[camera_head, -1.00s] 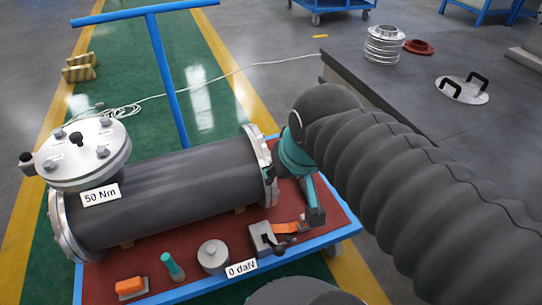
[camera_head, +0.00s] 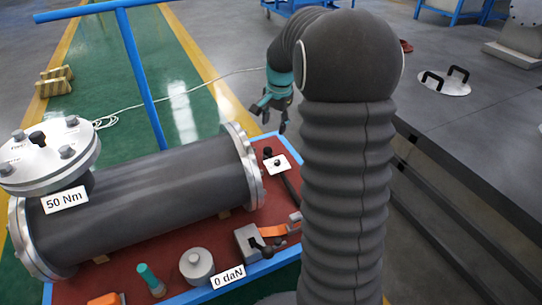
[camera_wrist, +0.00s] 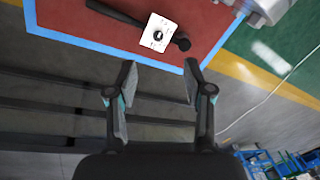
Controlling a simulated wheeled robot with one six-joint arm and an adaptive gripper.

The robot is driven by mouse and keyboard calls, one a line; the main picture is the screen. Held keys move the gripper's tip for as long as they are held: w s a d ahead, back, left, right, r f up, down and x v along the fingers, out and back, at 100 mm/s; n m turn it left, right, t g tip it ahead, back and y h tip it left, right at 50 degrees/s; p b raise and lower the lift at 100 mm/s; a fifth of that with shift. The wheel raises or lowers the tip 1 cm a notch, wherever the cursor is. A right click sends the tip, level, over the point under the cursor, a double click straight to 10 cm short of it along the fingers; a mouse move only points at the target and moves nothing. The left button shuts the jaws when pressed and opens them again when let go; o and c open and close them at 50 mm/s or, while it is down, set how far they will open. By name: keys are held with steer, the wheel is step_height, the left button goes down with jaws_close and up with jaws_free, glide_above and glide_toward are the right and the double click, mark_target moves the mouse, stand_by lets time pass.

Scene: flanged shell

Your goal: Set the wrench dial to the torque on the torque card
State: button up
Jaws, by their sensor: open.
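The torque card (camera_head: 66,200) reads 50 Nm and stands at the left end of the grey flanged shell (camera_head: 160,185). The wrench (camera_head: 290,187) lies on the cart's red top, right of the shell's end flange. Its white dial plate (camera_head: 277,163) has a dark knob; the marks are too small to read. In the wrist view the dial plate (camera_wrist: 158,33) and black handle (camera_wrist: 114,12) lie beyond my fingertips. My gripper (camera_head: 270,114) is open and empty, above and apart from the wrench; its two fingers (camera_wrist: 159,72) are spread in the wrist view.
A dark bench (camera_head: 450,170) stands right. A pale cable crosses the floor behind.

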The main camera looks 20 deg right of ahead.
mark_target(278, 161)
steer(key=w+d+f+m+b, duration=0.1)
steer(key=w+f, duration=0.1)
steer(key=f, duration=0.5)
steer(key=w+d+f+b, duration=0.1)
steer(key=w+d+f, duration=0.1)
steer(key=f, duration=0.6)
steer(key=w+d+f+m+b, duration=0.1)
steer(key=w+f, duration=0.1)
steer(key=f, duration=0.5)
steer(key=shift+w+d+f+m+g+b, duration=0.15)
steer(key=shift+d+m+g+b, duration=0.1)
steer(key=shift+m+g+b, duration=0.05)
jaws_close()
